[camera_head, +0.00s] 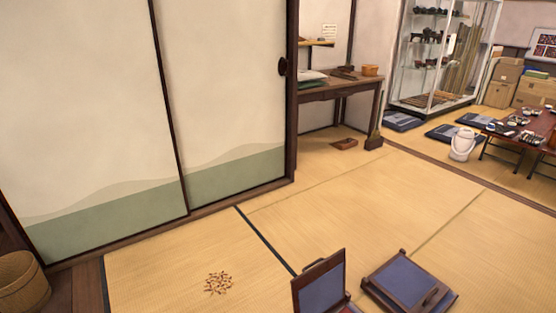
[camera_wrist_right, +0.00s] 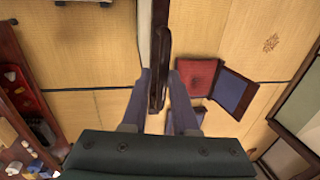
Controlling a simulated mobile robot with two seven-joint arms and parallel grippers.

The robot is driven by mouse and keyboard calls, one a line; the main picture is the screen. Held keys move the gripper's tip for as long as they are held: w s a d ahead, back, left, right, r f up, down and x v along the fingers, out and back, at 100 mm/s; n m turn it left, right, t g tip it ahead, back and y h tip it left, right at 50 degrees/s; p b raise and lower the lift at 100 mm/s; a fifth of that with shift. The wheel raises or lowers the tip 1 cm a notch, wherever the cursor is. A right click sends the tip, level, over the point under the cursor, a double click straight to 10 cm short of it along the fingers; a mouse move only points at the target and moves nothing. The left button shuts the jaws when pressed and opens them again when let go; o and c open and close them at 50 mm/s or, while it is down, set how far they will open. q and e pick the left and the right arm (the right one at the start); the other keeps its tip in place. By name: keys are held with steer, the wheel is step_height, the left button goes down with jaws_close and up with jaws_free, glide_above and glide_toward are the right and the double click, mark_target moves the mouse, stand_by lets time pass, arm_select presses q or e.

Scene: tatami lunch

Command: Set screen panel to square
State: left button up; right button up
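A thin upright panel (camera_wrist_right: 145,30) with a cream strip and dark frame shows nearly edge-on in the right wrist view. I take it for the screen panel; its angle is unclear. A long dark wooden handle (camera_wrist_right: 163,45) on its edge runs down between the fingers of my right gripper (camera_wrist_right: 160,85). The fingers are on either side of the handle; I cannot tell whether they press on it. In the head view, large cream-and-green sliding panels (camera_head: 80,100) stand at left. My left gripper is not in view.
A low chair with a blue back (camera_head: 322,288) and red seat (camera_wrist_right: 196,76) sits on the tatami. Another blue framed piece (camera_head: 405,280) lies to its right. Scattered leaf-like bits (camera_head: 218,283) lie nearby. A low table (camera_head: 545,127) stands far right. The middle tatami is clear.

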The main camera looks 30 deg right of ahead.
steer(key=o, duration=0.4)
steer(key=shift+s, duration=0.25)
steer(key=shift+c, duration=0.2)
steer(key=shift+w, duration=0.1)
step_height(320, 180, up, 10)
steer(key=s+p, duration=0.2)
steer(key=p, duration=0.5)
steer(key=shift+f, duration=0.1)
